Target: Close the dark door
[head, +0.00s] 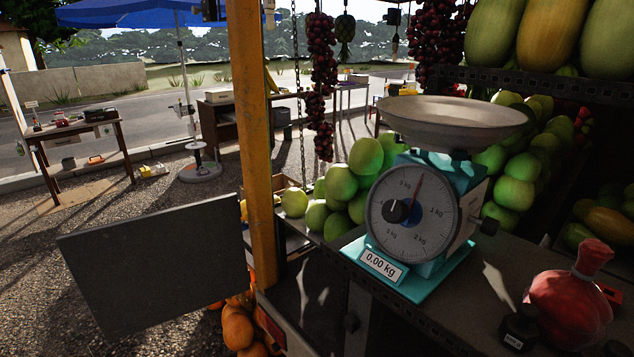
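A dark grey flat panel (155,268), which looks like the dark door, stands at the lower left in the head view. It sticks out to the left of the yellow post (252,130), away from the counter, so it appears swung open. Its right edge is close to the post; I cannot make out a hinge or a handle. My gripper is not in view.
A teal weighing scale (412,214) stands on the dark counter (490,290), with a red sack (570,308) at right. Green fruit (342,182) lies behind the scale. Orange pumpkins (238,330) lie below the post. Gravel left of the panel looks clear.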

